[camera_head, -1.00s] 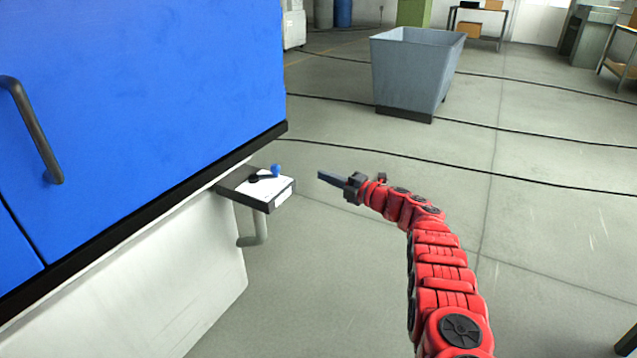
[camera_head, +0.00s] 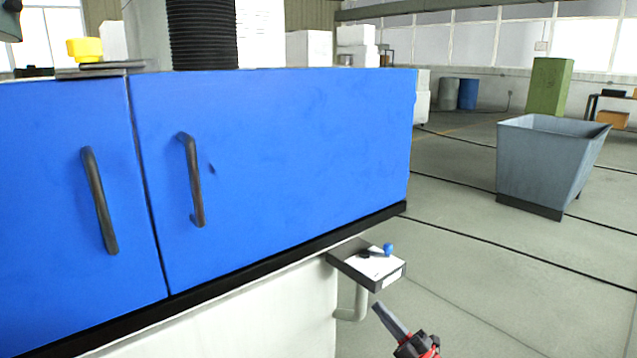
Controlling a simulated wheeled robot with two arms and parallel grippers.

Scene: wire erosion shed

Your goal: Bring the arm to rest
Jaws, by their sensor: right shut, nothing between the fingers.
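My right gripper (camera_head: 390,321) shows at the bottom edge of the head view, right of centre. Its dark fingers are shut with nothing between them and point up and to the left. They are below a small control box (camera_head: 388,279) with a white top, a dark lever and a blue knob (camera_head: 388,248). The fingers look apart from the box. Only the red wrist end of my right arm shows; the rest is below the frame. My left gripper is not in view.
A blue machine cabinet (camera_head: 290,150) with two dark handles (camera_head: 190,180) fills the left and middle. The control box sits on a pale bent pipe beside its white base (camera_head: 240,325). A grey bin (camera_head: 540,165) stands at right. Dark cables cross the otherwise open floor.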

